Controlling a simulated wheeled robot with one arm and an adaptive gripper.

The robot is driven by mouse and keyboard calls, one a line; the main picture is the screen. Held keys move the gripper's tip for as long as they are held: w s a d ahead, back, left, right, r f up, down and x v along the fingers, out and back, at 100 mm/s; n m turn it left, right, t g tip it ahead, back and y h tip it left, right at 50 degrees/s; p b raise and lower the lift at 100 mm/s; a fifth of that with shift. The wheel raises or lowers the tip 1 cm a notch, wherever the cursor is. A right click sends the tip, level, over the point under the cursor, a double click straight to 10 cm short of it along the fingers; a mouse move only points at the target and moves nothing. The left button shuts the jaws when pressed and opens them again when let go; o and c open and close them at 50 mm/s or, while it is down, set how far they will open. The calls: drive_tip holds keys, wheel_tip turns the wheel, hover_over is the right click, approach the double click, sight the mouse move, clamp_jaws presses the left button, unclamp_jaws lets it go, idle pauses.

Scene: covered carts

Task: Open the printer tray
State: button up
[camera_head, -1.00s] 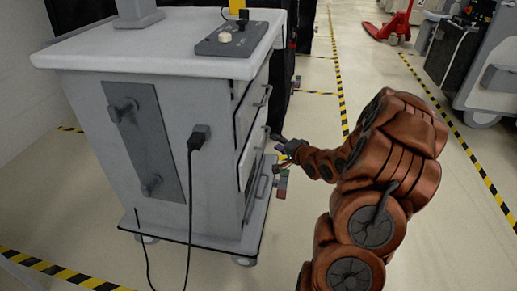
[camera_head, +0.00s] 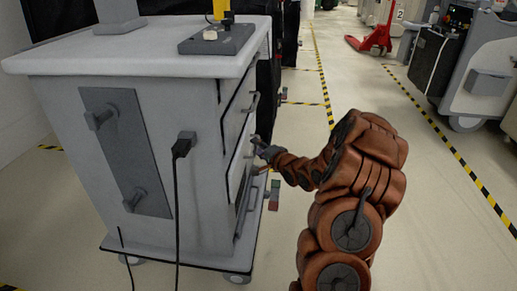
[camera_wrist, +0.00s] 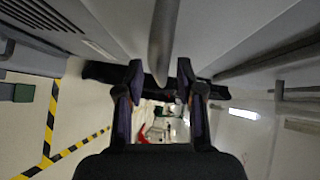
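A grey cart (camera_head: 150,150) with a pale top stands at the left, its drawer fronts facing right and seen at a steep slant. An upper drawer handle (camera_head: 254,102) and a lower handle (camera_head: 240,212) show; no part is clearly marked as the printer tray. My gripper (camera_head: 258,145) is at the middle drawer front, between these handles. In the wrist view, my gripper (camera_wrist: 161,75) is open, with its two fingers apart on either side of a grey handle bar (camera_wrist: 163,40). I cannot tell whether either finger touches the bar. The head view hides the middle handle behind my gripper.
A black cable (camera_head: 177,210) hangs from a plug on the cart's side. A grey device (camera_head: 217,40) sits on the cart top. A red pallet jack (camera_head: 372,40) and another cart (camera_head: 490,85) stand farther back.

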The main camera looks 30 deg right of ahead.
drive_tip(key=shift+w, duration=0.35)
clamp_jaws()
idle(0.5)
